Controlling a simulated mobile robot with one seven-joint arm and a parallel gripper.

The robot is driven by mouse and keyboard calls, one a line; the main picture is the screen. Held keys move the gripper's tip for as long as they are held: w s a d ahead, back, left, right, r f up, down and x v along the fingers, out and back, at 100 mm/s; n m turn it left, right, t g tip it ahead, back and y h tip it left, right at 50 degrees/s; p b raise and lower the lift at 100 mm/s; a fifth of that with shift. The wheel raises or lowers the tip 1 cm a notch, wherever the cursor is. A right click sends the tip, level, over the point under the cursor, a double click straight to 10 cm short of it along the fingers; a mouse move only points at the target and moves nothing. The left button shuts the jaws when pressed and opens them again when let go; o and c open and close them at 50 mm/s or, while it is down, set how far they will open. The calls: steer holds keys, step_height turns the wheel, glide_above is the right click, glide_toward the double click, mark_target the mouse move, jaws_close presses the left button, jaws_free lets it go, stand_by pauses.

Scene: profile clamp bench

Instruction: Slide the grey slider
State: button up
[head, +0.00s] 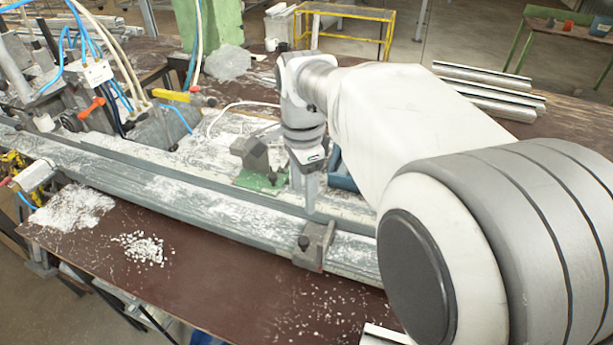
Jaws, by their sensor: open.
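The grey slider (317,247) appears to be the small metal block with a dark knob on its front, sitting across the long grey rail (180,188) near the bench's front edge. My gripper (311,207) points down just behind and above this block, its fingers reaching close to the rail. The gripper is open and seen edge-on, so the gap between the fingers is hard to see. I cannot tell whether a fingertip touches the block. My arm hides the rail's right part.
A grey angled block on a green base (262,180) stands behind the rail, left of my gripper. A blue tray (342,172) is partly hidden behind my arm. Clamps with hoses (95,75) crowd the left. Metal profiles (490,92) lie back right. The brown front bench strip (215,285) has white chips.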

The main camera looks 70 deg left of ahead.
steer(key=shift+r, duration=1.35)
